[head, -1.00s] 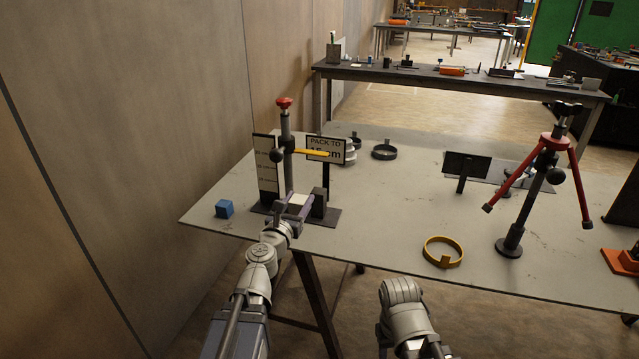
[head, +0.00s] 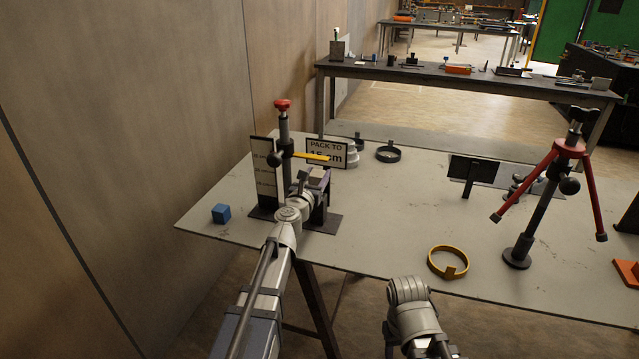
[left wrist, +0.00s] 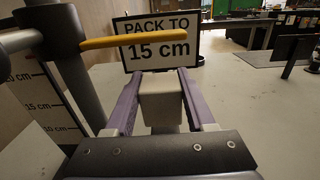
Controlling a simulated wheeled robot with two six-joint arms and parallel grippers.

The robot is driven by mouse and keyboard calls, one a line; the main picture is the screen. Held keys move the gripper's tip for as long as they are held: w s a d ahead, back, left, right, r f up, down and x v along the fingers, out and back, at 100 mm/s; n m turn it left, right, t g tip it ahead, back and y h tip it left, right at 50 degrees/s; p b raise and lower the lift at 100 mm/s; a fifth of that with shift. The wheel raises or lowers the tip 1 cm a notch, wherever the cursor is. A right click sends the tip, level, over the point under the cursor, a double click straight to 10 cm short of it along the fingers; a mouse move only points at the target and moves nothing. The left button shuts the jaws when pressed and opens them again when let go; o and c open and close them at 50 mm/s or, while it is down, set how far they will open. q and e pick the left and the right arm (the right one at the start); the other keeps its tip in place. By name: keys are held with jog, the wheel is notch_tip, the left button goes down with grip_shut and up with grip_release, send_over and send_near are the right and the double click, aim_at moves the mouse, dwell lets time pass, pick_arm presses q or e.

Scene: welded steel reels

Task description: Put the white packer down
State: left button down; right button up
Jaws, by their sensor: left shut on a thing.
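The white packer (left wrist: 162,98) is a pale block between the purple jaws of my left gripper (left wrist: 160,84) in the left wrist view. The jaws are shut on it. In the head view the packer (head: 316,173) shows only as a small pale patch above my left gripper (head: 319,179), beside the gauge stand (head: 284,140). The stand has a dark post, a red knob and a yellow pointer (head: 312,156). What lies under the packer is mostly hidden, so I cannot tell whether it touches anything. My right gripper is out of view.
A sign reading "PACK TO 15 cm" (head: 326,152) stands just behind. A marked height board (head: 264,168) is left of the post. A blue cube (head: 221,213), a yellow ring (head: 448,262) and a red-legged tripod stand (head: 567,150) are on the table. The table's middle is clear.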

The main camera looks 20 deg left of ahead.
pick_arm(q)
jog(key=shift+w, duration=0.7)
notch_tip(320, 180, down, 3)
jog(key=b, duration=0.3)
jog(key=shift+s, duration=0.1)
jog(key=shift+f, duration=0.3)
jog(key=shift+b, duration=0.3)
jog(key=shift+f, duration=0.2)
jog(key=shift+c, duration=1.2)
grip_release()
jog(key=shift+r, duration=0.1)
jog(key=shift+r, duration=0.15)
